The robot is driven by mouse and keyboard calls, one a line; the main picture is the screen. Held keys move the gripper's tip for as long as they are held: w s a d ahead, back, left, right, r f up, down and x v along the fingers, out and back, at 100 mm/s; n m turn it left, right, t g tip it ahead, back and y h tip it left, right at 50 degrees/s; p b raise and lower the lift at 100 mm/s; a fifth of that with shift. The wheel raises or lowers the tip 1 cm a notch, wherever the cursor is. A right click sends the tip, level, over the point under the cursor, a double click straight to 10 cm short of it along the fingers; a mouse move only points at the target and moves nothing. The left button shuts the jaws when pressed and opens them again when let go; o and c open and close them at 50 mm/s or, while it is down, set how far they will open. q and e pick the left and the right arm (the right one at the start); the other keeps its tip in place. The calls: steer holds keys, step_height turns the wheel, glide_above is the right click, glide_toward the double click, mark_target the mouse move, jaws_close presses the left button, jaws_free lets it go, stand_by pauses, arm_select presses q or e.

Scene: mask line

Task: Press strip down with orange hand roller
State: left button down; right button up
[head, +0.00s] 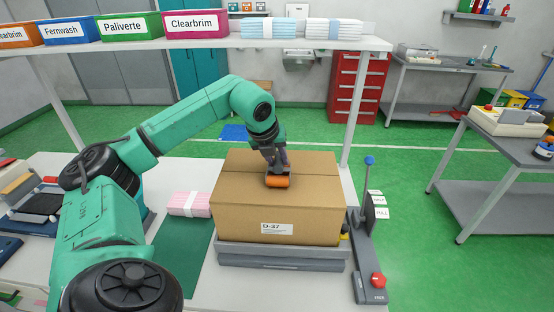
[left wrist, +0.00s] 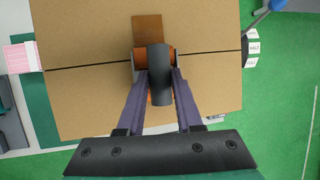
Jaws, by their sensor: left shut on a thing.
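My left gripper (head: 276,166) is shut on the dark handle of the orange hand roller (head: 277,182), above the top of a cardboard box (head: 235,190) labelled D-37. In the left wrist view the handle (left wrist: 160,85) stands between the two fingers and partly hides the orange roller (left wrist: 140,66). The roller is at the box seam, seemingly on the box top; exact contact is hard to tell. A brown strip (left wrist: 147,30) lies on the box top beyond the roller, across the seam's direction. Its near part is hidden under the roller. My right gripper is not in view.
The box stands on a grey platform (head: 280,251) on the white table. Right of it is a grey stand with a blue-knobbed lever (head: 369,162) and a red knob (head: 378,280). Pink packs (head: 189,204) lie left. An overhead shelf (head: 225,43) holds labelled boxes.

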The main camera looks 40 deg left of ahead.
arm_select(q)
steer(key=shift+w+a, duration=0.25)
steer(key=shift+w, duration=0.1)
steer(key=shift+w+a+r+p, duration=0.1)
steer(key=shift+w+a+p, duration=0.2)
steer(key=shift+w+p, duration=0.15)
steer(key=shift+w+a, duration=0.3)
steer(key=shift+w, duration=0.05)
steer(key=shift+w+a+p, duration=0.25)
steer(key=shift+w+p, duration=0.1)
steer(key=shift+p, duration=0.25)
steer(key=shift+w+a, duration=0.35)
steer(key=shift+w, duration=0.05)
steer(key=shift+w+a+p, duration=0.35)
steer(key=shift+w+p, duration=0.15)
steer(key=shift+p, duration=0.25)
steer(key=shift+w+a, duration=0.25)
steer(key=shift+w, duration=0.05)
steer(key=shift+s+d+f, duration=0.1)
steer(key=shift+s+f, duration=0.05)
steer(key=shift+f, duration=0.1)
steer(key=shift+s+d+b, duration=0.55)
steer(key=shift+s, duration=0.2)
steer(key=shift+s+d+b, duration=0.5)
steer(key=shift+s+d, duration=0.05)
steer(key=shift+s, duration=0.15)
steer(key=shift+r, duration=0.1)
